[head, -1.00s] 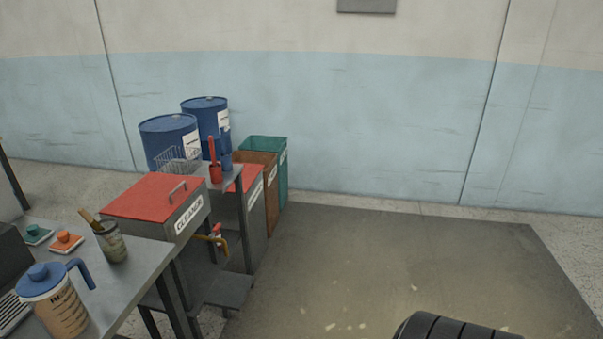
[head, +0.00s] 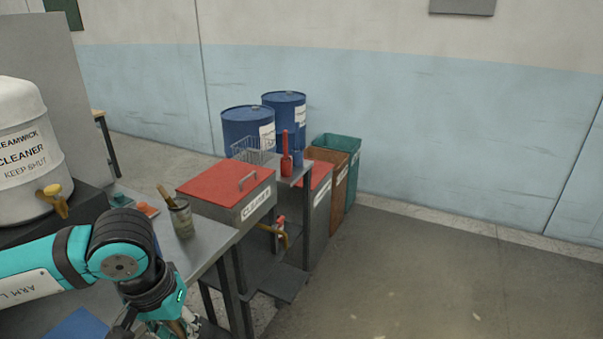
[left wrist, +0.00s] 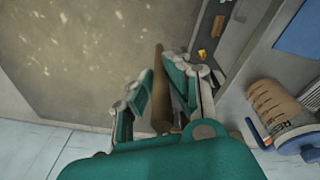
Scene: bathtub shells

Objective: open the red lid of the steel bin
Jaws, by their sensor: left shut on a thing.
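The steel bin (head: 257,208) has a red lid (head: 222,179) with a metal handle (head: 248,181) on top. The lid lies flat and closed. A second steel bin (head: 319,212) with a red lid (head: 318,175) stands behind it, its lid partly hidden by a small shelf. My left gripper (head: 185,327) is low in the head view, in front of and apart from the nearer bin. My right gripper is in neither view.
A grey bench (head: 206,240) holds a brush pot (head: 182,220) beside the nearer bin. Blue drums (head: 284,115), a brown bin (head: 340,185) and a green bin (head: 342,146) stand behind. The floor at right is clear.

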